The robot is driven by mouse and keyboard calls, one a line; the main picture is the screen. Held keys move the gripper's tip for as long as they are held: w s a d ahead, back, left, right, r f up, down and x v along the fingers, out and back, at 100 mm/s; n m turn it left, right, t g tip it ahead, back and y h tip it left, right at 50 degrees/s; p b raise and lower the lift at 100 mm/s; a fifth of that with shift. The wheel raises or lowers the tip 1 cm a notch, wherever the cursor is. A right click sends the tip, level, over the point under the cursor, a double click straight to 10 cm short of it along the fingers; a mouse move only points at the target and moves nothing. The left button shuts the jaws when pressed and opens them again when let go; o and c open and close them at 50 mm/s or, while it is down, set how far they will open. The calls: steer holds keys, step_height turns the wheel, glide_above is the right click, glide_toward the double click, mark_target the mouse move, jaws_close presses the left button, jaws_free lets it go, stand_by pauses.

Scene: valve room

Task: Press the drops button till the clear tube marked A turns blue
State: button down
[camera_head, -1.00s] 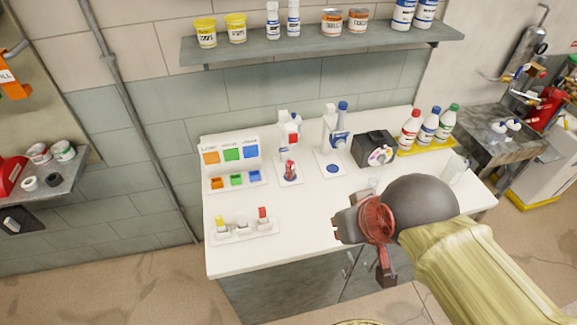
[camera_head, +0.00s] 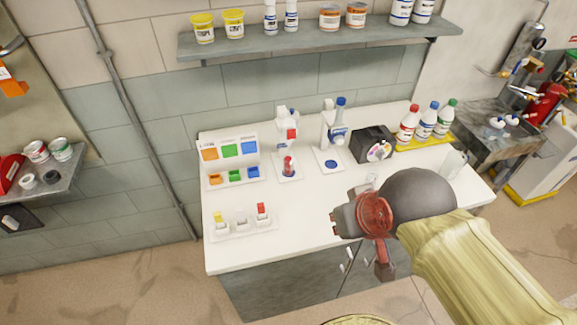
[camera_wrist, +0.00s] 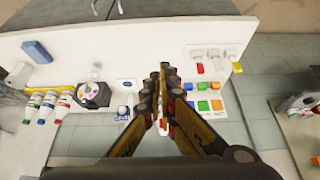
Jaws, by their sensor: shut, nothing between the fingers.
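A low white rack (camera_head: 240,226) stands at the front left of the white bench, holding small pieces with yellow, white and red tops. It also shows in the wrist view (camera_wrist: 212,54). I cannot make out a mark A or tell which piece is the clear tube. A white dispenser with a red part (camera_head: 289,140) stands at the back, and a white dispenser with a blue-topped bottle (camera_head: 334,132) is right of it. No drops label is legible. My gripper (camera_head: 337,222) is shut and empty above the bench's front half, right of the rack; its fingers (camera_wrist: 163,70) meet in the wrist view.
A colour panel (camera_head: 230,152) with orange, green and blue squares stands behind the rack. A black box with a dial (camera_head: 372,144) and several capped bottles on a yellow tray (camera_head: 427,138) are at the back right. A shelf (camera_head: 320,41) hangs above. The bench middle is clear.

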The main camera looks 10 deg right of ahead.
steer(key=shift+d, duration=0.1)
stand_by(0.3)
steer(key=d+f+m+g+y+b, duration=0.1)
steer(key=d+f+m+g, duration=0.25)
steer(key=f, duration=0.75)
steer(key=w+a+f+m+y+b, duration=0.1)
steer(key=w+a+f+m+y, duration=0.7)
steer(key=m, duration=0.7)
steer(key=w+d+r+m+t+y, duration=0.1)
steer(key=w+r+m+t, duration=0.3)
steer(key=w+m, duration=0.4)
steer(key=w+d+r+m+t+y, duration=0.1)
steer(key=w+d+r+m+t, duration=0.2)
steer(key=w+r+m+t, duration=0.2)
steer(key=w+m, duration=0.3)
steer(key=shift+d+r+y, duration=0.15)
steer(key=shift+d+y, duration=0.15)
steer(key=shift+d, duration=0.05)
steer(key=shift+t, duration=0.25)
